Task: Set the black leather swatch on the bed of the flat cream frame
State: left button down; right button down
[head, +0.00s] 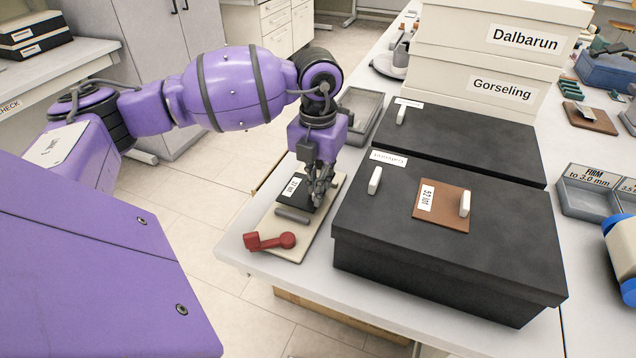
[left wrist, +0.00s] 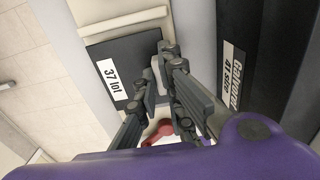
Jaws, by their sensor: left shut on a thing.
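The black leather swatch (head: 296,184), with a white "37 lot" label, also shows in the left wrist view (left wrist: 123,57). My left gripper (head: 319,197) is shut on the swatch's small pale knob (left wrist: 155,75), and its fingers point down. The flat cream frame (head: 311,236) lies at the table's left edge, with a grey bar across it and a red lever (head: 270,241) at its near end. The swatch is over the frame's bed, roughly level; I cannot tell whether it touches. The gripper hides part of the swatch. My right gripper is out of view.
A black lidded box (head: 470,262) stands close right of the frame, with a brown swatch (head: 432,208) on its lid. Another black box (head: 470,142) and a grey tray (head: 360,112) are behind. Cream boxes (head: 475,65) are stacked farther back.

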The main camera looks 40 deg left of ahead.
pick_arm(q)
jog(key=shift+f+b, duration=0.4)
jog(key=shift+f, duration=0.65)
dwell(0.9)
jog(key=c, duration=1.8)
grip_release()
notch_tip(320, 180, up, 12)
